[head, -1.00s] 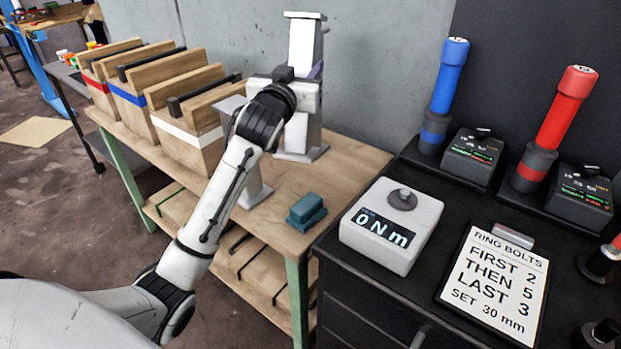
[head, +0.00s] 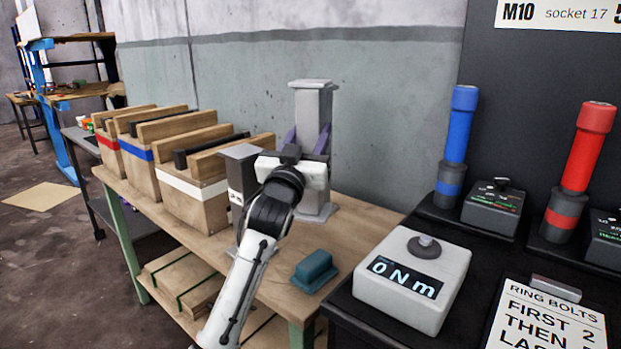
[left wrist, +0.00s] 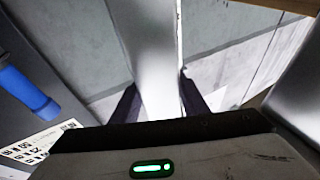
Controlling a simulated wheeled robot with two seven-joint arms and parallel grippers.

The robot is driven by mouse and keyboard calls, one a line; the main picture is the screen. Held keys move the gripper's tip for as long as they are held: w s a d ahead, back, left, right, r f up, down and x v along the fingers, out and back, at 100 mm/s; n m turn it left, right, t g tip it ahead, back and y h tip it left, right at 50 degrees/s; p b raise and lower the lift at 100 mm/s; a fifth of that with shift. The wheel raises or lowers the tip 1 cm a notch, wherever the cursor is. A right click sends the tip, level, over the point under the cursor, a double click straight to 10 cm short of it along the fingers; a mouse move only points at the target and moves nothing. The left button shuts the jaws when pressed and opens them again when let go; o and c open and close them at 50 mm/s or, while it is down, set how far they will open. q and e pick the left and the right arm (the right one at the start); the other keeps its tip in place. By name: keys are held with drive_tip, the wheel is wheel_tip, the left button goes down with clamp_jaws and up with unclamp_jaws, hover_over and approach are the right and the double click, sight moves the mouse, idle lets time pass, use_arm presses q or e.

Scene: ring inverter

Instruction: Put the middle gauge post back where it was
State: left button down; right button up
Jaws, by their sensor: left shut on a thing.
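A tall pale grey gauge post (head: 312,104) stands upright near the back of the wooden bench, its base seeming to rest on the top. My left gripper (head: 307,142) is shut on its shaft, with one dark purple finger on each side. The left wrist view shows the post (left wrist: 157,75) between the two fingers (left wrist: 158,101). A shorter grey post (head: 240,158) stands to the left, partly behind my left arm. Another grey surface (left wrist: 300,95) fills the right edge of the wrist view. I cannot tell which post is the middle one. My right gripper is out of view.
Wooden boxes with white (head: 192,190), blue (head: 133,152) and red (head: 107,143) bands line the bench's left. A teal block (head: 315,270) lies near its front edge. A black cabinet at right holds a torque tester (head: 413,280) and upright blue (head: 457,125) and red (head: 582,145) tools.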

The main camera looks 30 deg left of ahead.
use_arm(q)
wheel_tip(320, 180, down, 7)
drive_tip(key=b, duration=0.1)
drive_tip(key=shift+b, duration=0.35)
drive_tip(key=shift+f, duration=0.15)
drive_tip(key=shift+f, duration=0.15)
drive_tip(key=c, duration=1)
unclamp_jaws()
drive_tip(key=shift+f, duration=0.1)
drive_tip(key=shift+c, duration=0.2)
drive_tip(key=v, duration=1.2)
drive_tip(key=shift+p, duration=0.3)
